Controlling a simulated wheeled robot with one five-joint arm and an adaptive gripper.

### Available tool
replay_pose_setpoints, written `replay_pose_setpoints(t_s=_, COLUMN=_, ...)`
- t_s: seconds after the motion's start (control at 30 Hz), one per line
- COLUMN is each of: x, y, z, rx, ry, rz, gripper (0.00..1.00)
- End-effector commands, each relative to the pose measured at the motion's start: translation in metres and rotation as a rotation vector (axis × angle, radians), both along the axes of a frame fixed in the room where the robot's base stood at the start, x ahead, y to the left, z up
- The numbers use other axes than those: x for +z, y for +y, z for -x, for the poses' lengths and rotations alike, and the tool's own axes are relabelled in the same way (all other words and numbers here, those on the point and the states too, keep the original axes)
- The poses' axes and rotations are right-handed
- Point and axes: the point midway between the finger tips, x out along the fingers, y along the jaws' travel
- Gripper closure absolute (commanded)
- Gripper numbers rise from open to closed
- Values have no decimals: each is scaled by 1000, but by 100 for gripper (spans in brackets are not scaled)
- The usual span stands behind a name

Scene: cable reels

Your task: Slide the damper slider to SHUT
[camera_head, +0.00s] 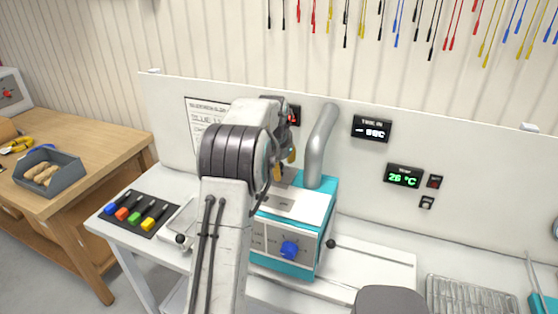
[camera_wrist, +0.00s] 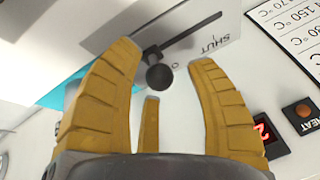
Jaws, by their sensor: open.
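In the wrist view the damper slider is a dark ball knob (camera_wrist: 160,78) on a short stem. It is at the left end of a dark slot (camera_wrist: 195,32) in a pale panel. The upside-down SHUT label (camera_wrist: 214,46) is by the slot's right part, away from the knob. My gripper (camera_wrist: 164,54) is open, its yellow fingers on both sides of the knob with gaps visible; contact is not seen. In the head view my gripper (camera_head: 285,168) is partly hidden by my arm, above the teal machine (camera_head: 327,225); I cannot make out the slider there.
A red display (camera_wrist: 266,134) and HEAT button (camera_wrist: 304,109) are at right in the wrist view. A wire rack (camera_head: 470,295) lies at right.

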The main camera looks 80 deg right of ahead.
Motion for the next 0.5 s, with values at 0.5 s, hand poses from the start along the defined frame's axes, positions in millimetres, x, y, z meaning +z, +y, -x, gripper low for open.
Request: replay_pose_setpoints(t_s=0.5, x=-2, y=-1, z=0, rx=0, ry=0, rz=0, gripper=56)
